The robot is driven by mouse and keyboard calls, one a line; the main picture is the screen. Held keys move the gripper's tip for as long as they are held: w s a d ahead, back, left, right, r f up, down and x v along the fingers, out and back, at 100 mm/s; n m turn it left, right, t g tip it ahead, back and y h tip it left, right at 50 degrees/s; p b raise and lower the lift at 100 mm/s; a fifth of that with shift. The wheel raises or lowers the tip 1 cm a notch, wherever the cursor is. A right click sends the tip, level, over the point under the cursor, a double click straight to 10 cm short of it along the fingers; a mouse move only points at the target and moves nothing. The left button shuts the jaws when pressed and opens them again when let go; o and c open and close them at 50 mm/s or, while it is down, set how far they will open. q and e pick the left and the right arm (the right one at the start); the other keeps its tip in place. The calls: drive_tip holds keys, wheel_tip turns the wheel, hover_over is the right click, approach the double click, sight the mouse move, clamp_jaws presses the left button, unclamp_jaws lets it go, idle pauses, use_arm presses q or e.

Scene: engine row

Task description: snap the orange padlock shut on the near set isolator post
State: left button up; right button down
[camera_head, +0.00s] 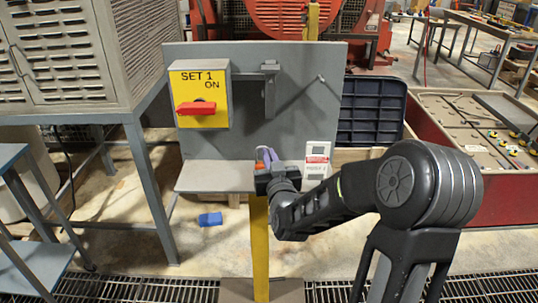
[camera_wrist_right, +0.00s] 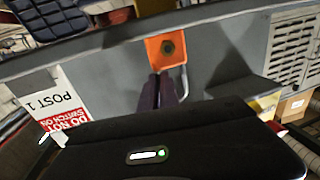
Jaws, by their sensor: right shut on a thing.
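The orange padlock (camera_head: 260,154) is at the right end of a grey shelf, with my right gripper (camera_head: 271,160) at it. In the right wrist view the padlock's orange body (camera_wrist_right: 166,47) lies just beyond the dark purple fingertips (camera_wrist_right: 161,88), and its grey shackle shows beside them. My right gripper is shut on the padlock. I cannot tell whether the padlock touches the shelf. The yellow isolator (camera_head: 202,92) reads SET 1 ON and has a red handle (camera_head: 196,108) lying level. No padlock shows on the isolator. My left gripper is not in view.
The shelf (camera_head: 210,177) joins a grey panel (camera_head: 240,135) with a bracket (camera_head: 270,88) and a thin peg (camera_head: 320,77). A white and red tag (camera_head: 318,157) stands right of the gripper. A blue object (camera_head: 210,219) lies on the floor. The shelf's left part is clear.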

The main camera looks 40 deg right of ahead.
drive_tip(key=shift+s+a+r, duration=0.2)
drive_tip(key=shift+r, duration=0.05)
drive_tip(key=shift+f, duration=0.25)
drive_tip(key=c, duration=1.6)
unclamp_jaws()
drive_tip(key=shift+r, duration=0.1)
